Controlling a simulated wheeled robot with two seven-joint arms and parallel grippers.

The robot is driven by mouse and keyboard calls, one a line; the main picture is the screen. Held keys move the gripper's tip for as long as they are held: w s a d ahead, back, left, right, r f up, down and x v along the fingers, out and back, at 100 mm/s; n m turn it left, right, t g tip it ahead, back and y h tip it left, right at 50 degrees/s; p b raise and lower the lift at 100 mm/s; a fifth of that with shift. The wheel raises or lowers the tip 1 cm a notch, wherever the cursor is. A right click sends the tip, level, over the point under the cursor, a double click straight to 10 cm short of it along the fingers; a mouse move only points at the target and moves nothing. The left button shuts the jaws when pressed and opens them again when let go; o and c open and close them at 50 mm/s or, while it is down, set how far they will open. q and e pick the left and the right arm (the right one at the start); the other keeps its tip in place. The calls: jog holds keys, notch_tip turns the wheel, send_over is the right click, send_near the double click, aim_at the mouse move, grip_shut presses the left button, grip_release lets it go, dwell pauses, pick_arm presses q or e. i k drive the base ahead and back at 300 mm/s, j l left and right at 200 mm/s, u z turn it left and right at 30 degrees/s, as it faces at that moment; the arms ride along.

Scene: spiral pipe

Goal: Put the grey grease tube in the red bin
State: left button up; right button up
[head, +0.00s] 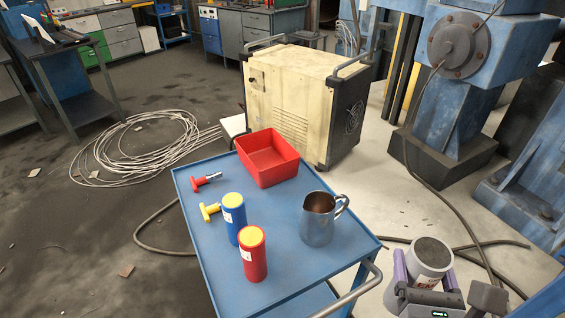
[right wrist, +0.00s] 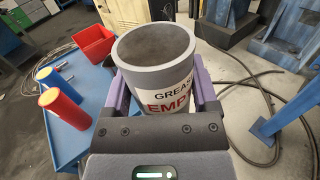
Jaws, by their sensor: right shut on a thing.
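The grey grease tube (head: 432,256) is in my right gripper (head: 425,275), off the right side of the blue cart. In the right wrist view the tube (right wrist: 155,75) stands between the two purple fingers (right wrist: 162,98), its open dark mouth facing up. Its white label reads "GREASE" and "EMP", with the rest cut off by the finger. The red bin (head: 268,160) sits at the far end of the cart top and looks empty. It also shows in the right wrist view (right wrist: 93,42), left of and beyond the tube. My left gripper is not in view.
On the blue cart (head: 290,290) stand a blue cylinder (head: 234,218) and a red cylinder (head: 252,254), both yellow-topped, and a metal jug (head: 318,220). A red-handled tool (head: 206,179) and a yellow-handled piece (head: 210,211) lie at left. A cream machine (head: 305,100) stands behind.

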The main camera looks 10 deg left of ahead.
aim_at(267, 157)
jog(key=j, duration=2.3)
jog(key=i+j, duration=0.15)
jog(key=i, duration=0.7)
jog(key=j+u, duration=0.05)
